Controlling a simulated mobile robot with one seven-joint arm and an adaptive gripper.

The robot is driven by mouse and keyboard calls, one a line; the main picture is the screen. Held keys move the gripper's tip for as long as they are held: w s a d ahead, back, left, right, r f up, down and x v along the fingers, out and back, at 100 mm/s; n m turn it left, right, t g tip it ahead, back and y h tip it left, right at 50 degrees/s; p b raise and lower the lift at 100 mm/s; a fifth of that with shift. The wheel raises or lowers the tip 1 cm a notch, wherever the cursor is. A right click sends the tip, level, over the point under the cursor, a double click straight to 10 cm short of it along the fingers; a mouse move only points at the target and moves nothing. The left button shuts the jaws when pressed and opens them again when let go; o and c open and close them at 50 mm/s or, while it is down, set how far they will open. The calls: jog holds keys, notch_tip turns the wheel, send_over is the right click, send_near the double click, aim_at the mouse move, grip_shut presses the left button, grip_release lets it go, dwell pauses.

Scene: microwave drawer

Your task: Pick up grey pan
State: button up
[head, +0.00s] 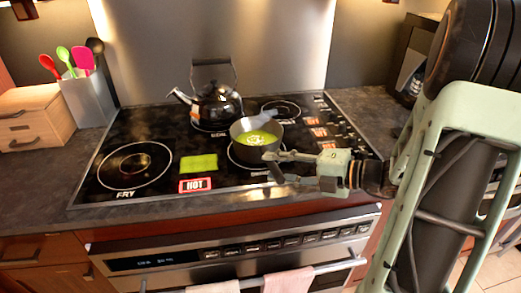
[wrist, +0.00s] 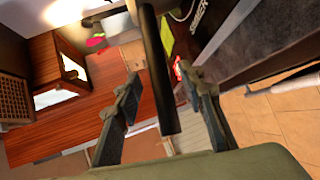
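The grey pan (head: 242,128) sits on the cooktop's middle front burner, with green contents and a pale patch inside. Its dark handle points toward the front edge. My gripper (head: 272,165) is at the pan's front right, its fingers pointing left at the handle. In the wrist view, the dark handle (wrist: 158,75) runs between the two fingers of my gripper (wrist: 165,105). The fingers are open, with a visible gap on each side of the handle.
A dark kettle (head: 218,105) stands behind the pan. A green square (head: 198,163) and a red HOT sign (head: 195,185) lie to its left on the black cooktop (head: 105,190). A utensil holder (head: 90,98) stands at the back left. The oven handle (head: 300,272) juts out below.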

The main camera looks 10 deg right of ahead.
jog(key=shift+w+a+f, duration=0.2)
jog(key=shift+w+a, duration=0.2)
jog(key=shift+a, duration=0.05)
grip_shut()
jog(key=shift+r, duration=0.1)
